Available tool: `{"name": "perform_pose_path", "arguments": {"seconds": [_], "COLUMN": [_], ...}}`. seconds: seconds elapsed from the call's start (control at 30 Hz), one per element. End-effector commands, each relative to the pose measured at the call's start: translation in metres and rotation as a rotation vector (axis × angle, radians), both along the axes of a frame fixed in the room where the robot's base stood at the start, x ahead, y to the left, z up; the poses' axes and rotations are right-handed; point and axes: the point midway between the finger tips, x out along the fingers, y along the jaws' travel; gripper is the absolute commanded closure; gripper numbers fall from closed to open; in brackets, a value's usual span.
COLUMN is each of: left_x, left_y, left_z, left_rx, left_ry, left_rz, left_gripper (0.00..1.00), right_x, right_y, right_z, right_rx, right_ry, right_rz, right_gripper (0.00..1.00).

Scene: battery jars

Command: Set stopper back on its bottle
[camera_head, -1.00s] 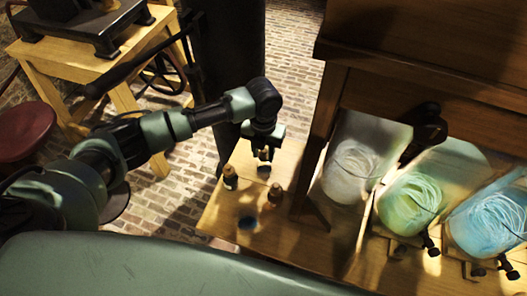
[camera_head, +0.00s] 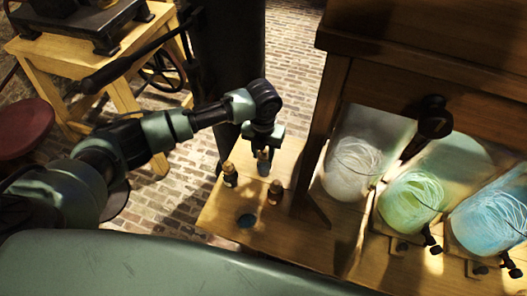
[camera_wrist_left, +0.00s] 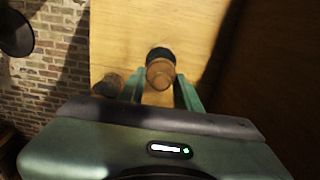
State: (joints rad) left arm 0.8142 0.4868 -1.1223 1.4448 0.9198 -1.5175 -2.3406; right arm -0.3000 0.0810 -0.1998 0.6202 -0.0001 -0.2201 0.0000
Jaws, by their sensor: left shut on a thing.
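My left gripper (camera_head: 263,145) points down over the table and is shut on a brown stopper (camera_wrist_left: 160,74), which shows between the fingers in the left wrist view. A small dark bottle (camera_head: 263,166) stands upright directly below the gripper; it also shows just beyond the stopper in the left wrist view (camera_wrist_left: 160,52). The stopper is at the bottle's top. The fingers partly hide the joint, so I cannot tell whether it is fully seated. My right gripper is not in view.
Two other small bottles stand close by, one to the left (camera_head: 230,177) and one nearer me (camera_head: 275,194). A dark round patch (camera_head: 246,221) lies on the wooden table (camera_head: 215,212). A wooden cabinet (camera_head: 420,75) and glass jars with coils (camera_head: 410,198) are to the right.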

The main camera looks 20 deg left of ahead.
Motion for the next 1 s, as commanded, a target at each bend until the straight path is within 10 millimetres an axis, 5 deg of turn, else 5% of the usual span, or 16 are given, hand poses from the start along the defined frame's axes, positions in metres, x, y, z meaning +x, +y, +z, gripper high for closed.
{"name": "perform_pose_path", "arguments": {"seconds": [0.43,0.47,0.5,1.0], "left_x": [0.000,0.000,0.000,0.000], "left_y": [0.000,0.000,0.000,0.000], "left_z": [-0.004,-0.004,-0.004,0.009], "left_rx": [0.000,0.000,0.000,0.000], "left_ry": [0.000,0.000,0.000,0.000], "left_rz": [0.000,0.000,0.000,0.000], "left_gripper": [1.00,0.61,0.58,0.58], "right_x": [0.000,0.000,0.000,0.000], "right_y": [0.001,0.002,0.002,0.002], "right_z": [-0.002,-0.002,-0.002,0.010], "right_rx": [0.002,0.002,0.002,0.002], "right_ry": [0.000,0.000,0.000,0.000], "right_rz": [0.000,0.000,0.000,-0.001], "right_gripper": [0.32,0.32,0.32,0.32]}}
